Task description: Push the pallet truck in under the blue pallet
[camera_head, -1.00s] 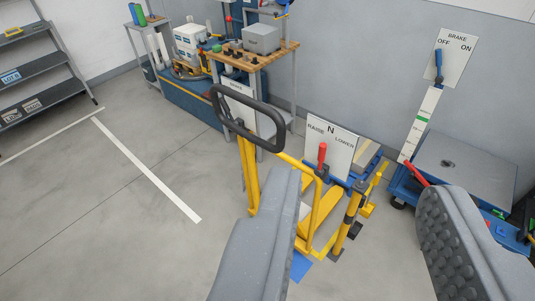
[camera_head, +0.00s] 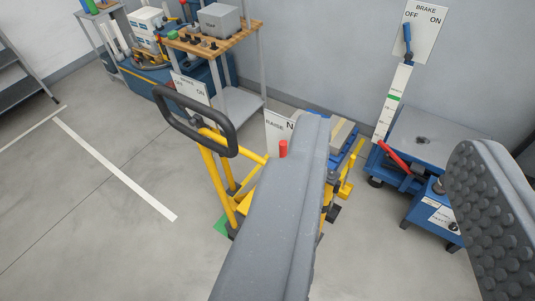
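The yellow pallet truck (camera_head: 213,166) stands left of centre, with its black loop handle (camera_head: 196,118) at the upper left. A red-tipped lever (camera_head: 283,149) stands by a white plate (camera_head: 277,128) whose marking reads RAISE and N; my finger hides the rest. My gripper (camera_head: 385,195) is open and empty, its two grey fingers wide apart. The left finger covers much of the truck's right side. I cannot make out the blue pallet clearly; blue parts show behind the truck, partly hidden.
A wooden-topped bench (camera_head: 212,40) stands behind the truck. A blue cart with a grey top (camera_head: 437,135) and a brake sign (camera_head: 417,30) stand at the right. A shelf is at the far left. The floor (camera_head: 80,220) at left is clear, with a white line.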

